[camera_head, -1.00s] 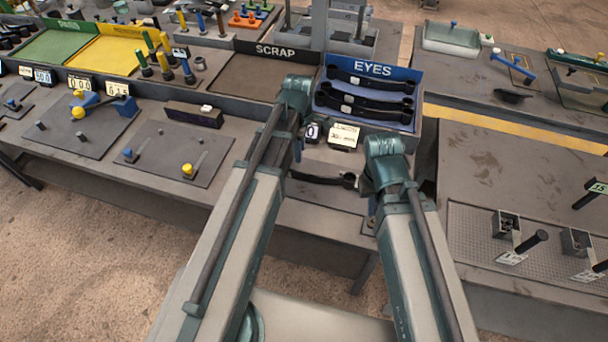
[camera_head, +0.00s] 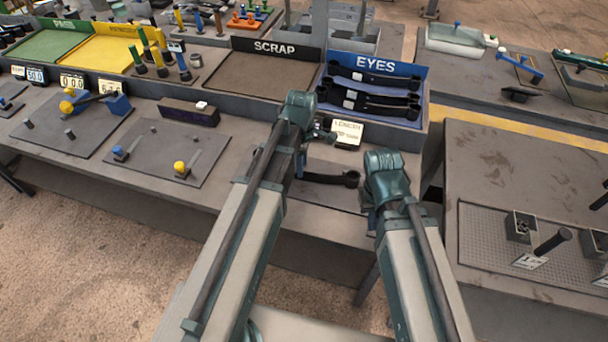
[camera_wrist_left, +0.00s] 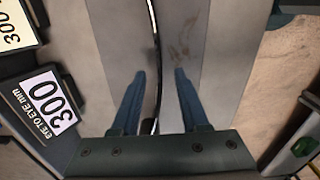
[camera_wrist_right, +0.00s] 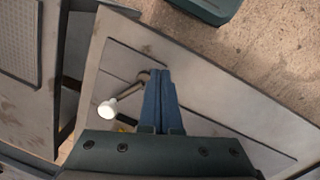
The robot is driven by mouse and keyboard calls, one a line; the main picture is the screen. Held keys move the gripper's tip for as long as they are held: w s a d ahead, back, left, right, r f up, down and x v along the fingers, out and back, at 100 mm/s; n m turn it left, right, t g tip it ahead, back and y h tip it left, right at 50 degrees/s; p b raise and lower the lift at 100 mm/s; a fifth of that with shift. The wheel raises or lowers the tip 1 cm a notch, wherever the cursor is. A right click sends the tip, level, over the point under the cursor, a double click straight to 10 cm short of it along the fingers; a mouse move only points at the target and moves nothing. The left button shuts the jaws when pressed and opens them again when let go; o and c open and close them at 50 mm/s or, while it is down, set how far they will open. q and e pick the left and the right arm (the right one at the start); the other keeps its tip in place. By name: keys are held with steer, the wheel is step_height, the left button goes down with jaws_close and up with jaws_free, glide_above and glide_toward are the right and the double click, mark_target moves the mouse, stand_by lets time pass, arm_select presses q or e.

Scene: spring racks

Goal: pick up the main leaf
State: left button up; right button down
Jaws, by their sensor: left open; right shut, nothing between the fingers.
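The main leaf, a dark narrow bar with an eye at its right end (camera_head: 345,179), lies on the bench in front of the EYES bin. My left arm hides its left part in the head view. In the left wrist view the leaf is a thin dark strip (camera_wrist_left: 154,30) running down between the fingers. My left gripper (camera_wrist_left: 160,72) is open around the strip's line; whether it is down at leaf height I cannot tell. My right gripper (camera_wrist_right: 159,75) is shut and empty, to the right of the leaf in the head view, where my arm hides its fingers.
The blue EYES bin (camera_head: 425,88) holds several dark bars, with the SCRAP bin (camera_head: 277,47) beside it. A display (camera_head: 347,134) stands behind the leaf; a 300 mm eye-to-eye sign (camera_wrist_left: 48,103) is near my left gripper. A white-knobbed rod (camera_wrist_right: 108,109) is near my right fingers.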

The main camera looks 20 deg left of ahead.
arm_select(q)
step_height(320, 180, down, 3)
steer(key=shift+d+f+b, duration=0.1)
steer(key=shift+f+b, duration=0.1)
steer(key=shift+b, duration=1.05)
arm_select(e)
step_height(320, 180, down, 3)
steer(key=shift+f, duration=0.2)
steer(key=shift+r, duration=0.1)
arm_select(q)
steer(key=shift+r, duration=0.1)
jaws_close()
